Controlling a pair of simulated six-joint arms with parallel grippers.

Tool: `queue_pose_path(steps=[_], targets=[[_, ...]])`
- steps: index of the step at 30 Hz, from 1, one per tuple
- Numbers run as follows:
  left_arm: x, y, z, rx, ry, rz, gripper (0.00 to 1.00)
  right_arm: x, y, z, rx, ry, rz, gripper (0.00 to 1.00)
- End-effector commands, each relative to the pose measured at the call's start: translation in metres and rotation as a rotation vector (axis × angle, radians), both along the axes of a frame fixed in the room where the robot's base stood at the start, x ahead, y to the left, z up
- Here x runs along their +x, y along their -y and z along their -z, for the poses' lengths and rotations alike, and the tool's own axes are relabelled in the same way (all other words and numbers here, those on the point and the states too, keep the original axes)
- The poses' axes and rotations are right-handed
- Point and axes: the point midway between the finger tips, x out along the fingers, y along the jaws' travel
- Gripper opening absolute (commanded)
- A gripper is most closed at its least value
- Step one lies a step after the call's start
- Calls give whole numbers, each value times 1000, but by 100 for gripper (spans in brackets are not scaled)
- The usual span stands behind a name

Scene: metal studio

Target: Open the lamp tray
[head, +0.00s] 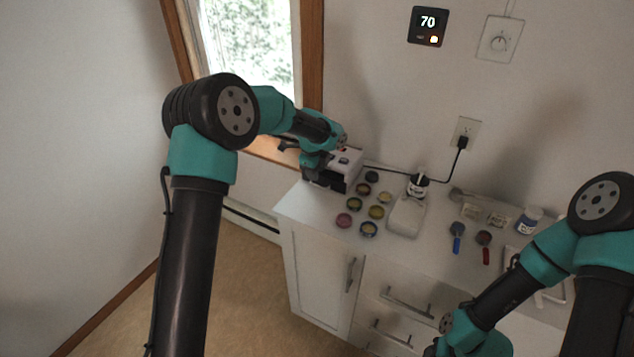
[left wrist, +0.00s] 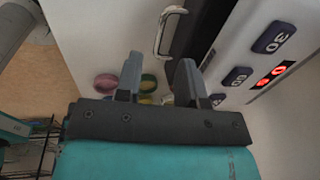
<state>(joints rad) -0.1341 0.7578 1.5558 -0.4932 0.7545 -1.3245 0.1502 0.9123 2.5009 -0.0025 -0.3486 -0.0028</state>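The lamp (head: 345,160) is a white box with a dark front, standing at the back left of the counter. In the left wrist view its white panel (left wrist: 262,58) carries dark buttons and a red lit display. A metal bar handle (left wrist: 161,34) stands out beside its dark front (left wrist: 203,28). My left gripper (head: 310,170) is at the lamp's front left. In the left wrist view, its fingers (left wrist: 158,78) are apart with nothing gripped, and the handle lies beyond the tips. My right gripper (head: 462,346) is low at the bottom edge, its fingers not clear.
Several round coloured jars (head: 376,212) stand on the white counter (head: 320,222) close to the lamp. A white device (head: 405,215), a blue-handled tool (head: 457,240), a red-handled tool (head: 485,250) and a bottle (head: 528,220) are farther right. A window is behind the left arm.

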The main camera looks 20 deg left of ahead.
Motion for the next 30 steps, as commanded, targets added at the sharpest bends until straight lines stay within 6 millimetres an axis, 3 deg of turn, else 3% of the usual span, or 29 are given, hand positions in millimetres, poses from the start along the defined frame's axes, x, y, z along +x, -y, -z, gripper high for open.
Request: queue_pose_path(steps=[3,9,22,30], targets=[[3,0,22,0,-3,-1,36,0,0,0,0,0,0,43],[8,1,48,0,-1,0,36,0,0,0,0,0,0,43],[10,2,57,0,0,-1,36,0,0,0,0,0,0,43],[10,2,57,0,0,-1,11,0,0,0,0,0,0,43]])
